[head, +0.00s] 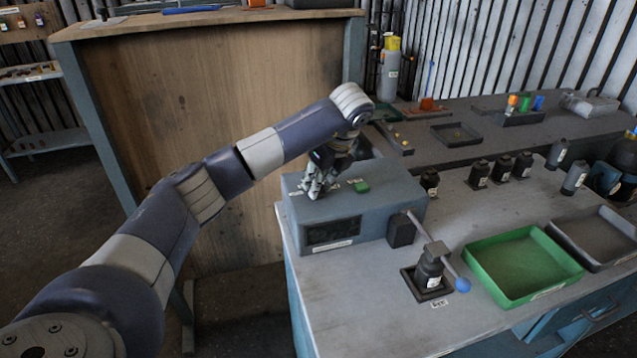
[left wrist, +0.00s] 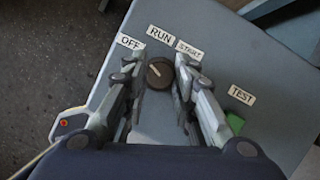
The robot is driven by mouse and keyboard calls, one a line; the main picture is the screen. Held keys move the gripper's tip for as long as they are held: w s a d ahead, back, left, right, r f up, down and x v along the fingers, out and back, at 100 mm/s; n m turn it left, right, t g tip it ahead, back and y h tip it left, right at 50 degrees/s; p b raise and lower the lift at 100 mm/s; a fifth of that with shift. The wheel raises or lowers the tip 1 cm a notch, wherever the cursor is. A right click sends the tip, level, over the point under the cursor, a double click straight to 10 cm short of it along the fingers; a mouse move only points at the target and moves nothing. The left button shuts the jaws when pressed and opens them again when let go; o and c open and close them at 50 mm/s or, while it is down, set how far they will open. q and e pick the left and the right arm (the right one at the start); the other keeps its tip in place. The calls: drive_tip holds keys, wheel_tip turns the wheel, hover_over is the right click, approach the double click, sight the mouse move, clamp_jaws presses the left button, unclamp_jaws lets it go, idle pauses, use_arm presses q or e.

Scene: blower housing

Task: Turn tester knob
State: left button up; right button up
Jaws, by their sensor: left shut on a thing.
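The tester is a grey-blue box (head: 370,215) on the near bench, with a dark display (head: 333,231) on its front. Its round dark knob (left wrist: 160,74) shows in the left wrist view, under the labels OFF, RUN and START. The knob's pale mark points up and left, roughly towards OFF. My left gripper (head: 316,188) reaches down onto the box top; in the left wrist view its fingers (left wrist: 159,66) are shut on the knob, one on each side. In the head view the gripper hides the knob. A green button (head: 360,186) sits to its right, near the TEST label (left wrist: 241,95).
A black part (head: 430,272) stands in a square fixture right of the tester, beside a lever with a blue ball (head: 462,285). A green tray (head: 522,266) and a grey tray (head: 600,240) lie further right. Several dark cylinders (head: 502,168) stand behind. The bench front is clear.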

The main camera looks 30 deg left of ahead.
use_arm(q)
drive_tip(key=shift+r, duration=0.1)
drive_tip(key=o, duration=1)
drive_tip(key=shift+o, duration=0.2)
drive_tip(key=v, duration=1.2)
drive_tip(key=shift+d, duration=0.1)
